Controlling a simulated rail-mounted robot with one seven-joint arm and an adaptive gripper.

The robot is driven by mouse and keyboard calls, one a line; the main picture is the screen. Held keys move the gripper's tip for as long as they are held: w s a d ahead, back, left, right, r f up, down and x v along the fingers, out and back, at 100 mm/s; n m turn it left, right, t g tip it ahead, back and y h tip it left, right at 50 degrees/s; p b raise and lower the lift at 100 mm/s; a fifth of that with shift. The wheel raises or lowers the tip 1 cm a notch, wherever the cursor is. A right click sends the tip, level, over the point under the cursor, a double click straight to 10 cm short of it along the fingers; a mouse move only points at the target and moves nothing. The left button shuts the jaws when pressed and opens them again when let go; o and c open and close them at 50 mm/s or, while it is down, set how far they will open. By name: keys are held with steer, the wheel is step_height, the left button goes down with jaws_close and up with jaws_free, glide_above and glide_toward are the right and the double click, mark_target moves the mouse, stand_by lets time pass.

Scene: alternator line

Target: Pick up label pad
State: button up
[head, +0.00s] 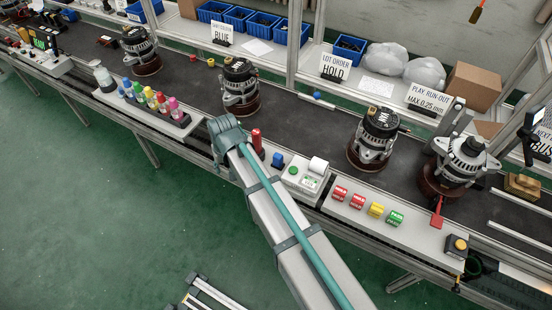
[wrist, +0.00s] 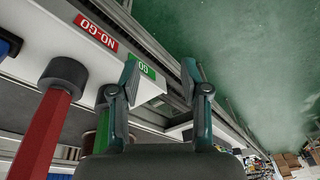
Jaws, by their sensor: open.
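I cannot pick out the label pad for sure. The head view hides my gripper behind my arm.
In the head view, alternators (head: 373,138) stand along the dark conveyor (head: 305,115). Coloured bottles (head: 151,97) stand left of my arm. Green floor (head: 100,190) is open in front.

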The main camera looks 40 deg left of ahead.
mark_target(278, 156)
steer(key=w+d+r+m+h, duration=0.2)
steer(key=w+d+r+m, duration=0.6)
steer(key=w+r, duration=0.35)
steer(key=w+d+f+m+b, duration=0.2)
steer(key=f, duration=0.1)
steer(key=shift+w+d, duration=0.4)
steer(key=shift+w+d+f+m, duration=0.15)
steer(key=shift+f+m, duration=0.1)
steer(key=shift+m, duration=0.05)
steer(key=shift+f, duration=0.35)
step_height(278, 156, down, 4)
steer(key=shift+f+p, duration=0.1)
steer(key=shift+p, duration=0.4)
steer(key=shift+s+f+p, duration=0.15)
steer(key=shift+f+p, duration=0.45)
steer(key=shift+f, duration=0.75)
steer(key=shift+s+f+p, duration=0.15)
steer(key=shift+f+p, duration=0.45)
steer(key=shift+f, duration=0.75)
jaws_close()
